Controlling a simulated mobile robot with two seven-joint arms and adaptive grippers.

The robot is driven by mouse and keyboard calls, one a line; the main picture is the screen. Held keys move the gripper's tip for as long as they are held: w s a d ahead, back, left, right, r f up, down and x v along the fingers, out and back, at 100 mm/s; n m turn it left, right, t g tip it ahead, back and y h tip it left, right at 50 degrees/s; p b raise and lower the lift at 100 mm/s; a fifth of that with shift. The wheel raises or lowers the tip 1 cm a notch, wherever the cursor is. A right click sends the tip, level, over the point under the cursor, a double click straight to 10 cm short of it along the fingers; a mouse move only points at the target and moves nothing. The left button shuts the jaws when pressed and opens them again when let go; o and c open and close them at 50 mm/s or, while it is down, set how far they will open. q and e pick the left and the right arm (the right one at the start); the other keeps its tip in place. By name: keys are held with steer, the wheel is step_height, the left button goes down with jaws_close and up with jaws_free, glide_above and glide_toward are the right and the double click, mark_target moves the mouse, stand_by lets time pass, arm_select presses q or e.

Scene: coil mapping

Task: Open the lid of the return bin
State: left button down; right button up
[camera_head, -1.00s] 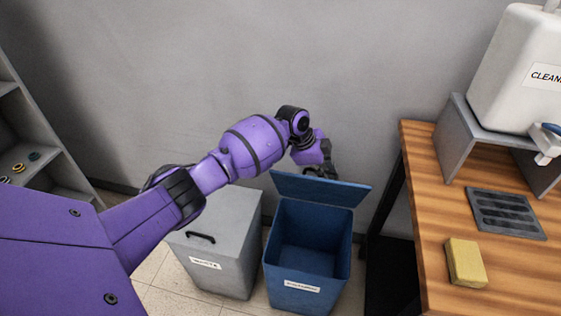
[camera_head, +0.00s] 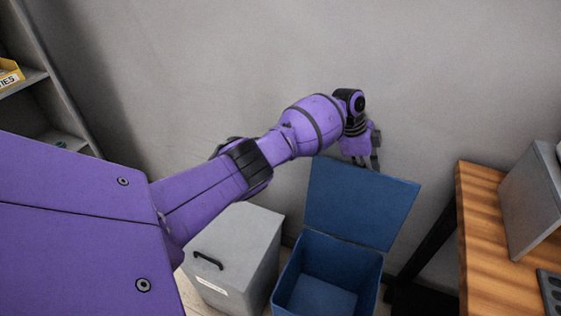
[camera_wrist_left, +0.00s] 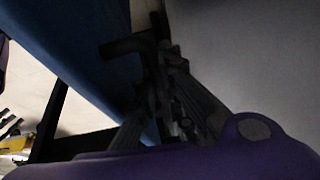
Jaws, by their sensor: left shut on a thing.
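The blue bin (camera_head: 330,292) stands on the floor with its blue lid (camera_head: 360,203) swung up and back at its rear edge. Its inside shows and looks empty. My left gripper (camera_head: 367,163) is at the lid's far upper edge, on its outer side, and the fingers are partly hidden behind it. In the left wrist view the lid (camera_wrist_left: 75,45) shows as a dark blue slab beside my fingers (camera_wrist_left: 160,55), which are shut around a dark bar that looks like the lid's handle (camera_wrist_left: 125,43). My right gripper is not in view.
A closed grey bin (camera_head: 240,250) with a black handle stands left of the blue bin. A wooden table (camera_head: 485,240) with a grey stand (camera_head: 530,200) is at the right. Grey shelves (camera_head: 60,110) are at the left. The wall is close behind my gripper.

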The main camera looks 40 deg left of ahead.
arm_select(q)
steer(key=shift+w, duration=0.25)
steer(key=c, duration=2.1)
jaws_free()
steer(key=shift+a, duration=0.1)
steer(key=v, duration=1.2)
steer(key=shift+r, duration=0.2)
